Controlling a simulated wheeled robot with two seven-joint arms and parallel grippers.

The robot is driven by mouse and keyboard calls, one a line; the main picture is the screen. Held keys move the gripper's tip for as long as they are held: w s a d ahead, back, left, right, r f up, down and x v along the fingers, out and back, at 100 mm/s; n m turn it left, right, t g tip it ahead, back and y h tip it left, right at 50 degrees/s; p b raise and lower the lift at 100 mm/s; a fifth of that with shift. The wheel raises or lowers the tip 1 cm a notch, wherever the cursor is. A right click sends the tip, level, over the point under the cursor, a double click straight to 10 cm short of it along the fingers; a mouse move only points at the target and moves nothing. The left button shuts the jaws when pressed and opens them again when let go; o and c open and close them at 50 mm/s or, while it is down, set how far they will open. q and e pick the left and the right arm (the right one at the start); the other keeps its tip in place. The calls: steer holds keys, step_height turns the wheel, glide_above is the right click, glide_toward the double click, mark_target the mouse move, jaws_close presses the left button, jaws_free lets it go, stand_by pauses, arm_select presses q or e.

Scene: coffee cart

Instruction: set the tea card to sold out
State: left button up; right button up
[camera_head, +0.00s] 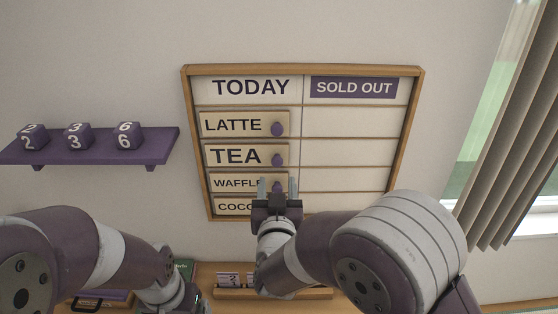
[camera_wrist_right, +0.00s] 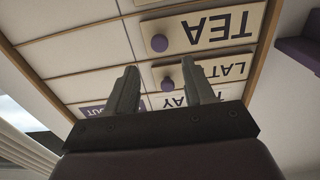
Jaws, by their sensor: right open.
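The tea card (camera_head: 235,155) is a cream card with a round purple knob (camera_head: 277,160) at its right end. It sits in the left TODAY column of the wooden board (camera_head: 414,120), below the latte card. The SOLD OUT column (camera_head: 354,88) on the right holds no cards. My right gripper (camera_head: 278,183) is open and empty, in front of the waffle card just below the tea knob in the head view. The right wrist view shows the tea card (camera_wrist_right: 222,27) upside down, its knob beyond the open fingers (camera_wrist_right: 159,66). My left gripper (camera_head: 188,296) shows only partly at the bottom.
The latte card (camera_head: 232,124), waffle card (camera_head: 228,183) and partly hidden cocoa card (camera_head: 230,206) share the left column. A purple shelf (camera_head: 90,147) with number cubes is on the left. A curtain (camera_head: 515,140) hangs right. A counter (camera_head: 210,272) with a card holder lies below.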

mark_target(277, 163)
steer(key=w+p, duration=0.2)
steer(key=w, duration=0.4)
steer(key=shift+w, duration=0.6)
steer(key=shift+w+f, duration=0.1)
jaws_close()
